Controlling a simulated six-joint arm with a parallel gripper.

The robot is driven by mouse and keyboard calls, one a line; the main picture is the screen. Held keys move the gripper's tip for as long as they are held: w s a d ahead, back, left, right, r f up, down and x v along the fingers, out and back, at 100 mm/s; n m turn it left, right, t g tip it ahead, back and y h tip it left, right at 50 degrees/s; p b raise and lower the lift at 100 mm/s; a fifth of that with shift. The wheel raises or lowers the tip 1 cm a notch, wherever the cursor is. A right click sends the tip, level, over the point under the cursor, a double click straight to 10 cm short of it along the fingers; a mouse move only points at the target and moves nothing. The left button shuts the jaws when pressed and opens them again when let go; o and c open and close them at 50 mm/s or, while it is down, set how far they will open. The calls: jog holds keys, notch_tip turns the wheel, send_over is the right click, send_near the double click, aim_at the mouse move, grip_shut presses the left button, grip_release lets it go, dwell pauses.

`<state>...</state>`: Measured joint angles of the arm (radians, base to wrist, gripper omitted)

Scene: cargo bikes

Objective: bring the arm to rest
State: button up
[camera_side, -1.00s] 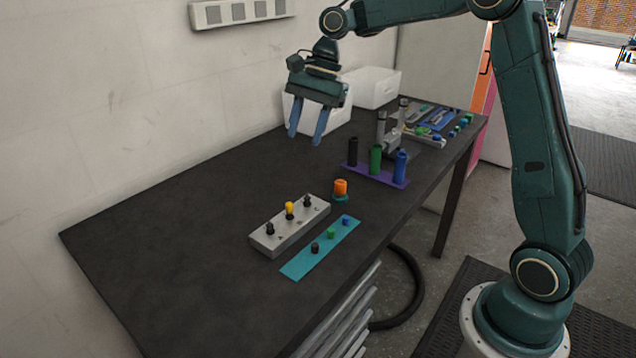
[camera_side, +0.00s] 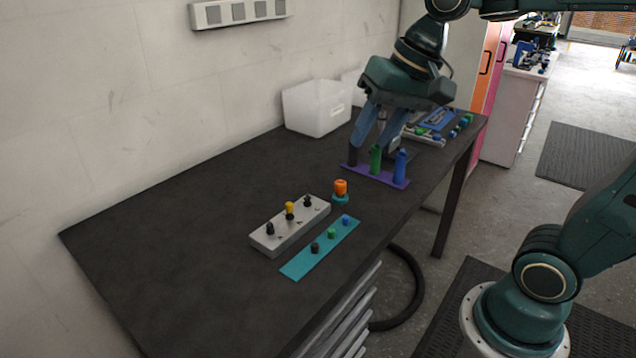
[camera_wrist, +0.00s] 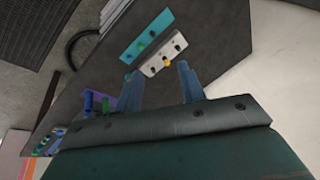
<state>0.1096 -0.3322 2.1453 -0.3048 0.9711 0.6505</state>
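My gripper (camera_side: 378,132) is above the far part of the dark workbench (camera_side: 190,225), pointing down. Its two blue fingers are apart, with nothing between them. In the side view the fingers overlap the black, green (camera_side: 376,160) and blue (camera_side: 400,168) cylinders on the purple strip (camera_side: 378,177); I cannot tell the gap in depth. In the wrist view the fingers (camera_wrist: 158,85) are spread, and the bench top lies below. The upper part of my arm runs out of the side view at the top right.
A grey block (camera_side: 290,228) with black and yellow knobs, a teal strip (camera_side: 318,250) with small pegs, and an orange-topped piece (camera_side: 341,190) stand mid-bench. White bins (camera_side: 316,107) stand by the wall. The bench's near left is clear.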

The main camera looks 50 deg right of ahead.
jog(key=s+d+f+n+t+h, duration=0.1)
jog(key=s+f+n, duration=0.3)
jog(key=s, duration=0.6)
jog(key=shift+s+d+n+t+h, duration=0.3)
jog(key=shift+d+n, duration=0.25)
jog(key=shift+n, duration=0.15)
